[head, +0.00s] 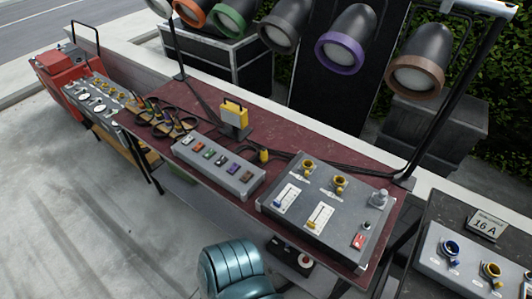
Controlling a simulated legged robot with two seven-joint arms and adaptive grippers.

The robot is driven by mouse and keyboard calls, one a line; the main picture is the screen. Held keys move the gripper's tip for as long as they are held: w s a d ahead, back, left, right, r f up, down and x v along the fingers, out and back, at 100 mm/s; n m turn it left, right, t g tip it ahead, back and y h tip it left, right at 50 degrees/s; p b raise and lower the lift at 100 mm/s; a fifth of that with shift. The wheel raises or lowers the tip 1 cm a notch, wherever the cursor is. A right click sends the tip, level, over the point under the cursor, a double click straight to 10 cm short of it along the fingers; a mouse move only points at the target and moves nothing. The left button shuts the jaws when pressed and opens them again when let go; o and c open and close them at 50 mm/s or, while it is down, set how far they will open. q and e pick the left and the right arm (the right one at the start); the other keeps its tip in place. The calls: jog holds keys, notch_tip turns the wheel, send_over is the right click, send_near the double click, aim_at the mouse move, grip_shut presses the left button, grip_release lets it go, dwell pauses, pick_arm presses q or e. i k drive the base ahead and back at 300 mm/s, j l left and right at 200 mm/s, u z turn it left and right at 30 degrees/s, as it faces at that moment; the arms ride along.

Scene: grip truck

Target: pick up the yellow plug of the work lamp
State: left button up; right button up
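The work lamp (234,115) is a small yellow box with a dark handle and stands on the dark red table (283,127). A small yellow plug (264,155) lies on the table just right of the grey switch box, beside a dark cable. I cannot make out whether that cable joins it to the lamp. Neither of my grippers is in view.
A grey switch box (217,166) and a larger grey control panel (326,211) with yellow sockets flank the plug. Coiled cables (166,122) lie left. Coloured spotlights (341,50) hang above. A teal seat (231,268) stands in front. A socket box (470,262) is at right.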

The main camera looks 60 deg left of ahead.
aim_at(264, 157)
jog(key=u, duration=2.25)
